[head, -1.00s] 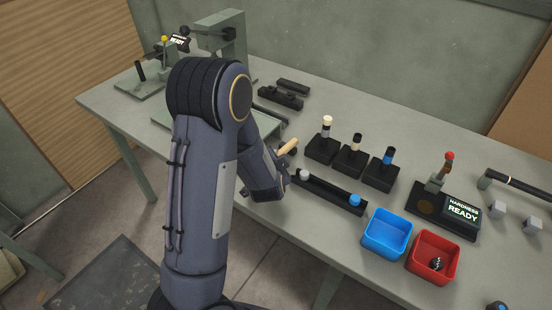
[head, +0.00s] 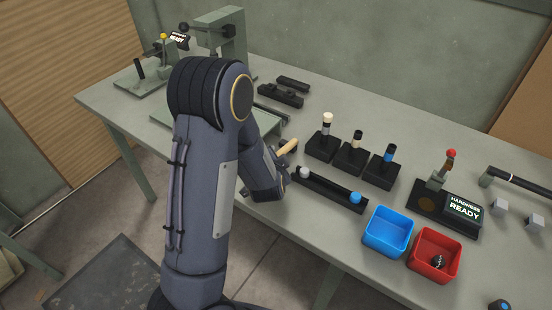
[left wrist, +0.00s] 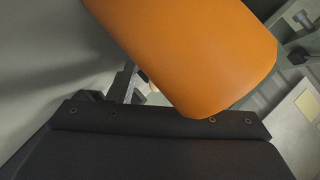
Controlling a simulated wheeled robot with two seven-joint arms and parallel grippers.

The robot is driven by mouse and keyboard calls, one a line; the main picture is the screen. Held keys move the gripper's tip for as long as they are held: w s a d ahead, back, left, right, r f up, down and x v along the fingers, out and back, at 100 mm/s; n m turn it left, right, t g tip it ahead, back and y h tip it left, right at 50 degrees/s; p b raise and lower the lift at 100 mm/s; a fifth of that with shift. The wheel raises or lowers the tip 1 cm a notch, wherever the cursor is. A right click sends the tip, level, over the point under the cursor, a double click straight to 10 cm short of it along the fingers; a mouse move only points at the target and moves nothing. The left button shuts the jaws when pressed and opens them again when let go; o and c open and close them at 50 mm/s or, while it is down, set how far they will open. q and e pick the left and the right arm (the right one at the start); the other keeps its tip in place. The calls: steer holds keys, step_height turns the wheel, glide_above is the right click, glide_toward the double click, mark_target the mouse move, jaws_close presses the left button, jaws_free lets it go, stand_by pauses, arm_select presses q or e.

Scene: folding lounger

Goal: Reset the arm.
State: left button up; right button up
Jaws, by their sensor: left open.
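My left arm rises from the bottom centre of the head view and bends down over the bench. Its gripper is mostly hidden behind the forearm there. Beside its end a tan cylindrical handle (head: 288,146) sticks out; I cannot tell if the gripper touches it. In the left wrist view my gripper's dark body (left wrist: 160,150) fills the bottom, and its fingertips are not clear. A large orange rounded part (left wrist: 195,50) is very close to that camera. At the back, a green press (head: 232,35) has a dark arm with a black knob (head: 184,27). My right gripper is not in view.
A blue bin (head: 388,232) and a red bin (head: 434,257) stand at the bench front. Behind them are a black rail (head: 332,190), several black blocks with upright plugs, and a hardness tester (head: 440,205) reading READY.

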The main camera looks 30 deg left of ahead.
arm_select(q)
steer(key=v, duration=0.7)
steer(key=shift+s+d+r, duration=0.1)
steer(key=shift+s+r, duration=0.1)
steer(key=shift+s, duration=0.15)
steer(key=shift+s+d+r+n+h, duration=0.1)
steer(key=shift+d+r+n+h, duration=0.2)
steer(key=shift+d+n+h, duration=0.15)
steer(key=s+d+r+n+g+h, duration=0.2)
steer(key=s+d+r+n+h, duration=0.2)
steer(key=s+d+r+h, duration=0.25)
steer(key=s+r+n+g+h, duration=0.1)
steer(key=s+r+n+g, duration=0.2)
steer(key=s, duration=1.2)
steer(key=shift+s+d, duration=0.35)
steer(key=shift+s, duration=0.05)
steer(key=shift+r, duration=0.15)
